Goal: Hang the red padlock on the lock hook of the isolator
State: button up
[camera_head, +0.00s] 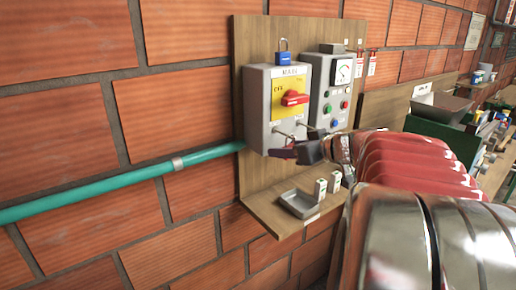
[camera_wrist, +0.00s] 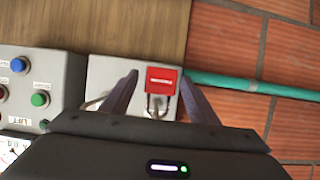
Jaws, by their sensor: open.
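The isolator (camera_head: 258,108) is a grey box with a yellow plate and a red rotary handle (camera_head: 294,98). Metal hooks (camera_head: 285,135) stick out at its lower front. My gripper (camera_head: 283,152) is at the box's lower edge in the head view. In the wrist view, which is upside down, the red padlock (camera_wrist: 162,78) is between my two spread fingers, with a gap on the left. Its metal shackle (camera_wrist: 157,108) points up towards the isolator's hook; whether it is around the hook is hard to tell. The padlock is mostly hidden in the head view.
Below, a wooden shelf (camera_head: 262,215) holds a grey tray (camera_head: 299,203) and small white boxes (camera_head: 328,186). A green pipe (camera_head: 110,184) runs along the brick wall.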

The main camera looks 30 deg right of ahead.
jog(key=v, duration=1.3)
jog(key=shift+s, duration=0.35)
